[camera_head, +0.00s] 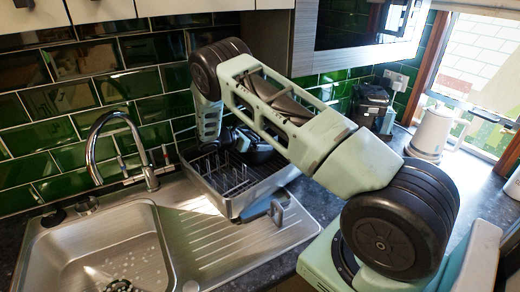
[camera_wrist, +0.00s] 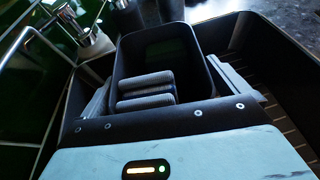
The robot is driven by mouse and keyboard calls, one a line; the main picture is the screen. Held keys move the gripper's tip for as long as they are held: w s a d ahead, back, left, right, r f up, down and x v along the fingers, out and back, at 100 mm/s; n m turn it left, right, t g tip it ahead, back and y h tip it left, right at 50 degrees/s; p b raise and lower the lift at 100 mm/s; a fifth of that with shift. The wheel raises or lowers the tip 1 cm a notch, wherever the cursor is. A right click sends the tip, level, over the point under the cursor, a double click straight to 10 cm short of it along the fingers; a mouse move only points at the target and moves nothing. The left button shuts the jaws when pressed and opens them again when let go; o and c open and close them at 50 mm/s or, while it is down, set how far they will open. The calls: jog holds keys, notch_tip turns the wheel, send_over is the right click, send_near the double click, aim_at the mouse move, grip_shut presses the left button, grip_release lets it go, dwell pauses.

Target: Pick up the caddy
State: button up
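The caddy (camera_wrist: 160,50) looks like an open dark box with rounded corners, in the middle of the wrist view. It stands inside the metal dish rack (camera_head: 232,206). Grey ribbed pieces show in front of its dark inside; I cannot tell what they are. My gripper (camera_wrist: 168,88) is close to the caddy, with a grey finger to the left and right of it, spread apart. I cannot tell whether the fingers touch its walls. In the head view my gripper (camera_head: 250,146) is a dark shape low over the rack, and the caddy is hard to make out there.
The sink (camera_head: 100,250) with a chrome tap (camera_head: 126,150) lies left of the rack. A soap dispenser (camera_wrist: 85,28) stands near the tiled wall. Wire prongs (camera_head: 228,178) rise in the rack. A white kettle (camera_head: 433,130) and a dark appliance (camera_head: 372,106) stand at the right.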

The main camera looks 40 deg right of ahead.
jog(key=c, duration=0.9)
jog(key=shift+r, duration=0.15)
notch_tip(320, 180, up, 9)
jog(key=b, duration=0.3)
jog(key=shift+w+r+b, duration=0.15)
jog(key=shift+r+b, duration=0.05)
jog(key=shift+b, duration=0.15)
jog(key=w+r+n+t+p, duration=0.2)
jog(key=w+r, duration=0.4)
jog(key=r, duration=0.2)
jog(key=f+b, duration=0.4)
jog(key=f, duration=0.2)
jog(key=f+b, duration=0.4)
jog(key=f, duration=0.1)
jog(key=f+b, duration=0.4)
jog(key=f, duration=0.2)
jog(key=shift+w+d+f, duration=0.25)
jog(key=shift+w+f, duration=0.05)
jog(key=shift+r, duration=0.15)
